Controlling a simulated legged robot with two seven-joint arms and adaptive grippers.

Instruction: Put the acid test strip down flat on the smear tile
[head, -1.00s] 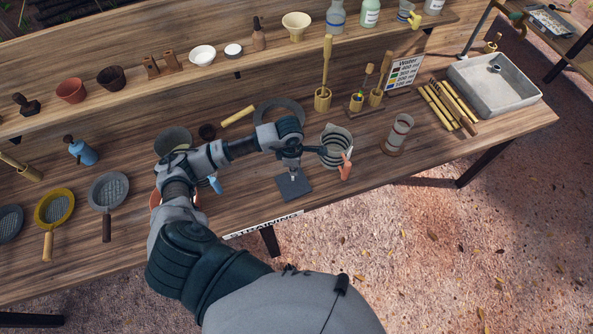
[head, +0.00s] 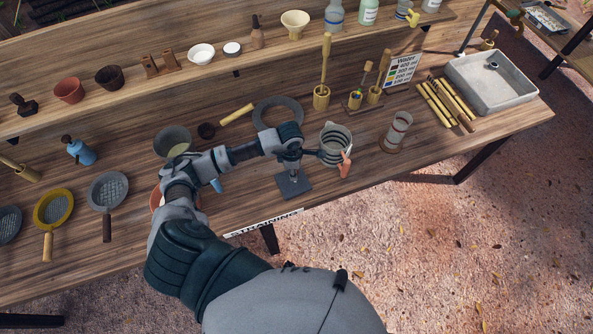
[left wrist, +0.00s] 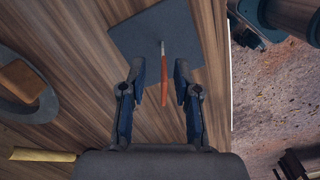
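The smear tile (head: 297,188), a dark grey square, lies flat near the table's front edge below my left gripper (head: 293,173). It also fills the upper middle of the left wrist view (left wrist: 150,35). The acid test strip (left wrist: 164,75), thin and orange with a pale far end, shows between the fingers of my left gripper (left wrist: 160,72), over the tile. A clear gap separates each finger from the strip, so the gripper is open. I cannot tell whether the strip lies fully flat. The strip is not clear in the head view. My right gripper is not in view.
A grey banded jug (head: 335,145) and a small orange holder (head: 345,169) stand close right of the tile. Bare tabletop shows left of the tile.

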